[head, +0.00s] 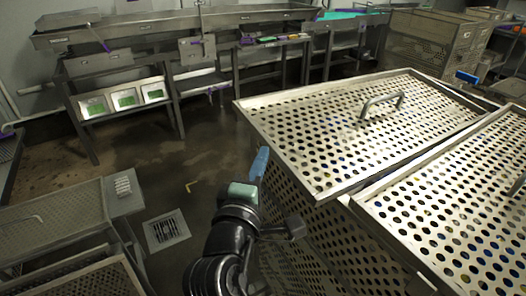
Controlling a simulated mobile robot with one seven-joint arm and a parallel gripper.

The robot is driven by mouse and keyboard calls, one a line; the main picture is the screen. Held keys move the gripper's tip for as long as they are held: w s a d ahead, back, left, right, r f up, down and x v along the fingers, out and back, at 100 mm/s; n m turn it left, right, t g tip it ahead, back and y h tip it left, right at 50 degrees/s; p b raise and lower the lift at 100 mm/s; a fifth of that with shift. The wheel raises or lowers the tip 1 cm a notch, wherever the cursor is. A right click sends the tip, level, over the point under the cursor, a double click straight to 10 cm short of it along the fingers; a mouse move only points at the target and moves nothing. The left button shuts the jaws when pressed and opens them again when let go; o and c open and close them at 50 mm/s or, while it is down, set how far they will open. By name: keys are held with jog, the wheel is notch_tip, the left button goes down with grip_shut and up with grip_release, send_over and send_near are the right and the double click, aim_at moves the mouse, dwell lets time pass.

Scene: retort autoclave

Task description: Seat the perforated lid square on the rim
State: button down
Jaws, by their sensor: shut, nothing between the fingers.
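The perforated lid (330,128) is a pale metal sheet with round holes, a raised edge and a bar handle (382,103). It lies over the top of a perforated metal basket (284,198) at right of centre in the head view. The lid covers most of the basket's rim, so I cannot tell whether it sits square all round. My gripper (294,228) is low beside the basket's near left side, below the lid's edge and apart from the handle. It looks small and dark, shut with nothing in it.
A second perforated top (450,205) lies close at the right. Blue grips (260,163) (467,77) stick out at the basket's sides. A low perforated metal table (60,225) stands at left. Steel benches (180,30) line the back. Wet floor (185,165) between is mostly clear, with a drain grate (167,231).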

jog(key=shift+w+d, duration=0.1)
jog(key=shift+w, duration=0.05)
jog(key=shift+d, duration=0.1)
